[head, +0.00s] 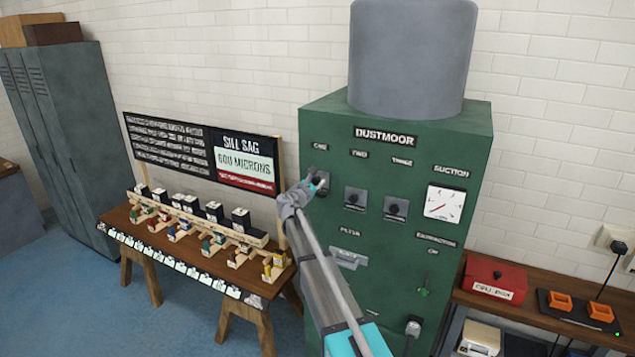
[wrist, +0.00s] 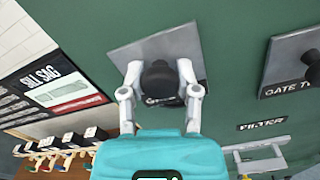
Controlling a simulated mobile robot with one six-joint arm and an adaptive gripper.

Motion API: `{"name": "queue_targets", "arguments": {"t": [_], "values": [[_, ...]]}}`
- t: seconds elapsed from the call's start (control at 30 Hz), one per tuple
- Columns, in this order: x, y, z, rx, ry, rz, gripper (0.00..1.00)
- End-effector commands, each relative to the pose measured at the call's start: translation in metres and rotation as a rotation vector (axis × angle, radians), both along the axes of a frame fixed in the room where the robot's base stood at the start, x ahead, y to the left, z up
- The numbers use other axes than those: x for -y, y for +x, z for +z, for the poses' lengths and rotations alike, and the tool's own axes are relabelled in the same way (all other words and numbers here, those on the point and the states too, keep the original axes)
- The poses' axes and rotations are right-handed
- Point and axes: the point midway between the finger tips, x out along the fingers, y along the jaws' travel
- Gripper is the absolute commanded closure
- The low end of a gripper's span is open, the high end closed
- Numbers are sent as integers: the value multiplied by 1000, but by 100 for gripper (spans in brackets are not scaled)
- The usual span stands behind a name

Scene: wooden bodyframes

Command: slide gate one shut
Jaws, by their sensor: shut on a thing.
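Gate one is the leftmost grey plate (head: 322,176) on the green Dustmoor cabinet, below the label ONE in the head view. My gripper (head: 311,187) is at it and hides part of the plate. In the wrist view, my gripper (wrist: 158,72) is shut on gate one's black round knob (wrist: 160,84), with one finger on each side. The grey gate plate (wrist: 125,57) shows behind the knob.
Gate two (head: 355,200) and gate three (head: 396,208) sit to the right on the cabinet (head: 400,160). A suction dial (head: 445,203) is farther right. A wooden bench (head: 130,236) with small blocks stands left.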

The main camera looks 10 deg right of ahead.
Motion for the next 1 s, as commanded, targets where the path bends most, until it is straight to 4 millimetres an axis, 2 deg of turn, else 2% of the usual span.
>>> {"name": "queue_targets", "arguments": {"t": [0.03,0.4,0.87,0.9,1.0], "values": [[1,0,-9,0,0,-2,100],[1,0,-38,0,0,-3,100],[1,-2,-42,-1,5,-5,100],[1,-2,-42,-1,5,-5,51],[1,-2,-42,-1,4,-3,32]]}}
